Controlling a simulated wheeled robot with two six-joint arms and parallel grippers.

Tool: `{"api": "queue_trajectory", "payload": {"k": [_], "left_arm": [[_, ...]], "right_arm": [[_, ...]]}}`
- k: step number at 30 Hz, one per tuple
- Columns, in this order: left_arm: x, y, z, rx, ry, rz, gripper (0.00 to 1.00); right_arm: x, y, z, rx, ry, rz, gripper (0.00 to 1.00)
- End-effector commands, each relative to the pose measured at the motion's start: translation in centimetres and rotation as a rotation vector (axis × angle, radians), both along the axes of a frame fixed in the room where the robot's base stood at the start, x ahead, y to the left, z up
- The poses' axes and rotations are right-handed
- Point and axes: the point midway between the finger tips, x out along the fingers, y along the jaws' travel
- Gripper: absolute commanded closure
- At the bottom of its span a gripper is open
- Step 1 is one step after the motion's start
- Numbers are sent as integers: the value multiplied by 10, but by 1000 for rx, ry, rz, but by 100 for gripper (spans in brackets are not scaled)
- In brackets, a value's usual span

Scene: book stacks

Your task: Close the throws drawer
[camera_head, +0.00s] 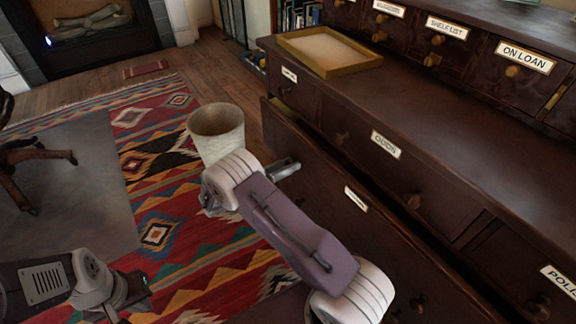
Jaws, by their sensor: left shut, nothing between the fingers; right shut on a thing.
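The long lower drawer (325,188) of the dark wooden cabinet stands partly pulled out, with a dark gap behind its top edge. Its label (357,198) is too small to read, so I cannot tell for certain that it is the throws drawer. My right gripper (287,168) is at the left part of this drawer's front, where a knob would be. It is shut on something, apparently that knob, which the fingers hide. Another knob (417,302) shows further right on the front. My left gripper (138,298) is shut and empty at the lower left, above the rug, away from the cabinet.
A pale wastebasket (216,130) stands on the patterned rug (160,145) just left of the drawer. The drawer marked ODDS (385,145) above is closed. A wooden tray (330,50) rests on the cabinet top. A chair leg (40,155) is at the left.

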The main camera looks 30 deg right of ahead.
Motion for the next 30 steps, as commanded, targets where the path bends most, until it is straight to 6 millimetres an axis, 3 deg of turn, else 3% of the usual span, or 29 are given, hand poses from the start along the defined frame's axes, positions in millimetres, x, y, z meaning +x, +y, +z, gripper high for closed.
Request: {"api": "queue_trajectory", "payload": {"k": [27, 30], "left_arm": [[0, 0, 0, 0, 0, 0, 100], [0, 0, 7, 0, 0, 0, 100]], "right_arm": [[0, 0, -1, 2, 1, -1, 100], [0, -8, 2, 1, 1, -3, 100]]}}
